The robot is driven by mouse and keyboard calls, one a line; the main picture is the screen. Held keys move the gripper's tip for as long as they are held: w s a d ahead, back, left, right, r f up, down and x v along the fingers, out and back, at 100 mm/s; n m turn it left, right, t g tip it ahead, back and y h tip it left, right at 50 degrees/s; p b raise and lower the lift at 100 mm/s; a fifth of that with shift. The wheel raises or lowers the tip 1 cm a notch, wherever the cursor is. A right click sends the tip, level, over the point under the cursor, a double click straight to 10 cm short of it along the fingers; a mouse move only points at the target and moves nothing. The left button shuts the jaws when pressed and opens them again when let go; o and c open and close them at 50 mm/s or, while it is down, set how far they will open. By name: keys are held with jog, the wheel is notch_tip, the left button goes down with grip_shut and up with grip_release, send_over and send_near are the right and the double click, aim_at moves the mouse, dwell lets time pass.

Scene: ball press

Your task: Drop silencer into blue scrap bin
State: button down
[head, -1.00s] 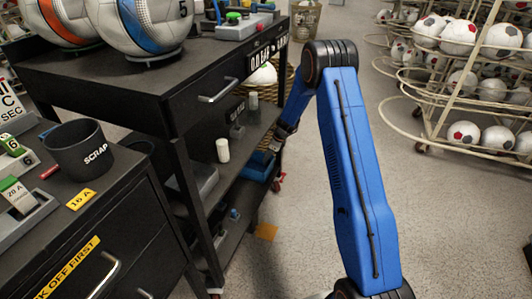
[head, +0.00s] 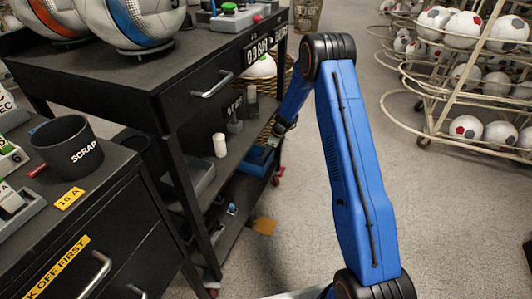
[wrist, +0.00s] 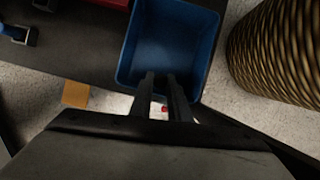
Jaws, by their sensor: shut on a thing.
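The blue scrap bin (head: 257,160) sits on the lower shelf of the black cart, at its right end. In the wrist view I look down into the open bin (wrist: 166,52); its inside looks empty. My gripper (wrist: 163,80) shows as two dark fingers close together at the bin's near edge, tips overlapping the bin in the picture. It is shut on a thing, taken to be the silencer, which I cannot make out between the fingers. In the head view the gripper end (head: 277,141) is small and partly hidden behind my blue arm, just above the bin.
A wicker basket (wrist: 278,45) stands right of the bin. A white cylinder (head: 220,146) and a grey tray (head: 190,185) are on the cart shelf. A black SCRAP cup (head: 70,148) stands on the left cabinet. Ball racks (head: 437,110) are at right, with open floor before them.

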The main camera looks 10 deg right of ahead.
jog(key=shift+f, duration=0.45)
jog(key=c, duration=1.7)
grip_release()
